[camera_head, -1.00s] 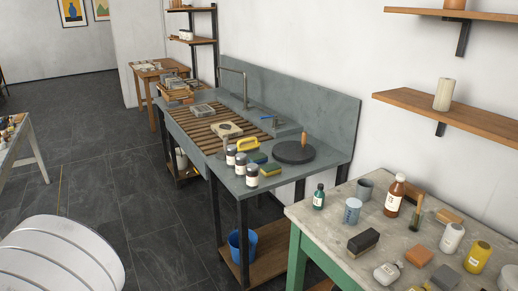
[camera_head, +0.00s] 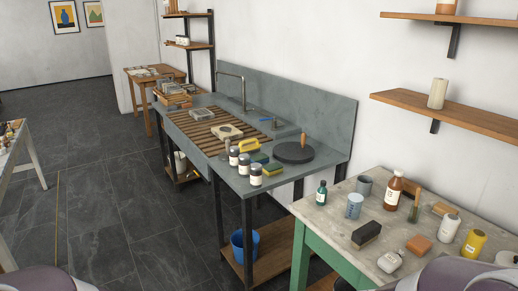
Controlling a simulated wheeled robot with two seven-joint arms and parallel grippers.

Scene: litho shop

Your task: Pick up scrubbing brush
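A yellow-handled object (camera_head: 249,146) that looks like a scrubbing brush lies on the grey sink counter (camera_head: 232,181), behind several dark jars. Its underside is hard to make out. A dark block with a brownish side (camera_head: 366,233), also brush-like, lies on the green-legged table at the right. I cannot tell for sure which is the scrubbing brush. Neither gripper shows; only rounded grey-purple parts, probably of my arms, show at the bottom left and bottom right corners. Nothing is touching either brush-like object.
Jars (camera_head: 244,163), a green-yellow sponge (camera_head: 271,169) and a round dark slab (camera_head: 295,152) crowd the counter's near end. The right table (camera_head: 335,208) holds bottles, cups and blocks. A blue bucket (camera_head: 237,245) stands on the lower shelf. The dark floor (camera_head: 120,210) at left is clear.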

